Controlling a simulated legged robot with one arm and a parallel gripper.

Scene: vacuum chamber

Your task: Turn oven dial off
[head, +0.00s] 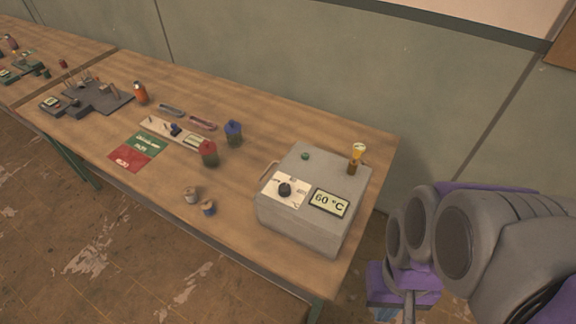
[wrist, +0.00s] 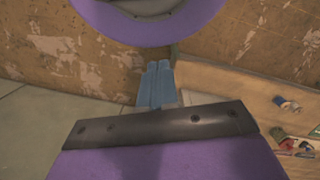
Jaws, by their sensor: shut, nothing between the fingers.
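The oven (head: 310,222) is a grey box at the right end of the wooden table in the head view. Its black dial (head: 285,190) sits on a white plate on the top face. Beside the dial a display (head: 329,203) reads 60 °C. My arm fills the right side of the head view, off the table's right edge and apart from the oven. In the wrist view my gripper (wrist: 157,85) shows as blue fingers close together, with nothing between them. The oven and dial are not seen in the wrist view.
A small yellow-topped item (head: 358,155) stands upright on the oven's back right. Farther left are red and green cards (head: 137,150) and a dark block (head: 95,97).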

